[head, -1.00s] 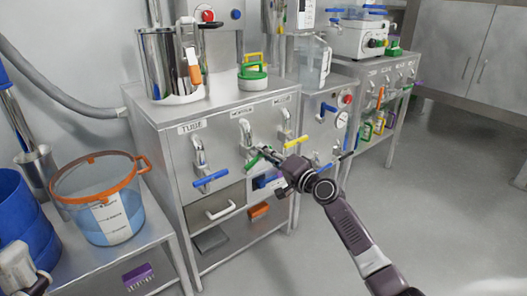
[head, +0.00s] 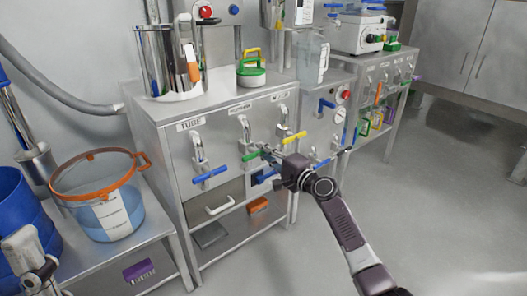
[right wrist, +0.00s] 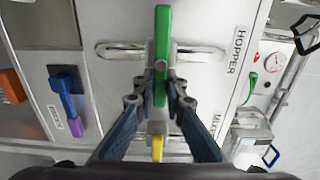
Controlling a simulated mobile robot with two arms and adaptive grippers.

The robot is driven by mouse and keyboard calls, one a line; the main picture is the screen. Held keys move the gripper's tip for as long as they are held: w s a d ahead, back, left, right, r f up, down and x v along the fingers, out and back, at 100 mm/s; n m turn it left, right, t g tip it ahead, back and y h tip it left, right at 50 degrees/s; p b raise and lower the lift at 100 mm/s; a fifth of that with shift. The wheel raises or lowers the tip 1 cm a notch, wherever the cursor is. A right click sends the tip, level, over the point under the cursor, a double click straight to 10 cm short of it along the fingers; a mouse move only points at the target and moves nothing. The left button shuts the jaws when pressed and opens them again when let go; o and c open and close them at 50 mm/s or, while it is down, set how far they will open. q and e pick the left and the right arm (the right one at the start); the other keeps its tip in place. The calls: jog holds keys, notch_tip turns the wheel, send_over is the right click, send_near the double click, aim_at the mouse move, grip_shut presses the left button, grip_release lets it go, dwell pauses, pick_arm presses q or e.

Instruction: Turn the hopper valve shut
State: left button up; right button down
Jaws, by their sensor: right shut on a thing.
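The hopper valve has a green bar handle (head: 250,156) on the middle of three pipes on the steel cabinet front. In the right wrist view the handle (right wrist: 162,30) stands crosswise to its grey pipe (right wrist: 205,51), beside the HOPPER label (right wrist: 239,50). My right gripper (head: 270,153) is shut on the handle, and in the wrist view its fingers (right wrist: 160,92) close from both sides. The fingers hide part of the handle and valve body.
The tube valve's blue handle (head: 210,174) is left of the green one, and a yellow handle (head: 294,137) is close on its right. An open bucket with an orange rim (head: 95,156) stands on the left bench. The floor at right is clear.

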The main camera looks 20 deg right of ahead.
jog(key=shift+f, duration=0.1)
jog(key=c, duration=2)
grip_release()
jog(key=shift+o, duration=0.2)
jog(key=shift+s+d, duration=0.1)
jog(key=v, duration=1.1)
jog(key=shift+s, duration=0.4)
